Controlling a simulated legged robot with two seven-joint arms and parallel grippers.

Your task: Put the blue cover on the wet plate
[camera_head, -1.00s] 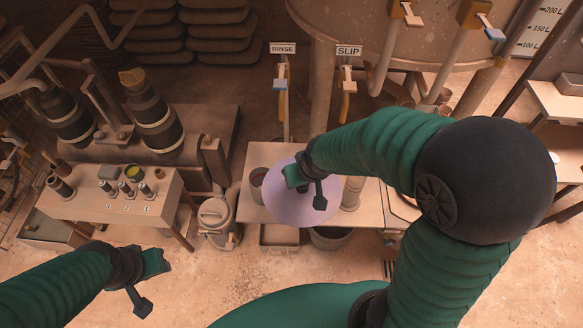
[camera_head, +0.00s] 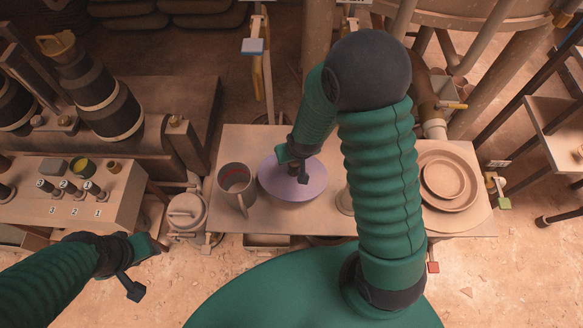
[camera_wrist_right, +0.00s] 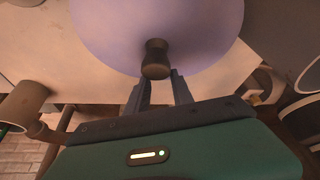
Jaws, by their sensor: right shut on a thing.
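The blue cover (camera_head: 292,188) is a pale lavender-blue disc with a dark knob. My right gripper (camera_head: 298,168) is shut on the knob; in the right wrist view the knob (camera_wrist_right: 155,62) sits between the two fingers, with the cover (camera_wrist_right: 160,22) beyond. The cover is over the middle of the bench, beside a mug; whether it touches the bench is unclear, and what lies under it is hidden. Stacked round plates (camera_head: 446,178) lie at the bench's right end; I cannot tell whether one is wet. My left gripper (camera_head: 146,268) is open and empty at lower left.
A mug (camera_head: 235,188) stands close left of the cover on the bench (camera_head: 345,225). A small numbered control table (camera_head: 90,205) and a lidded pot (camera_head: 187,212) are at left.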

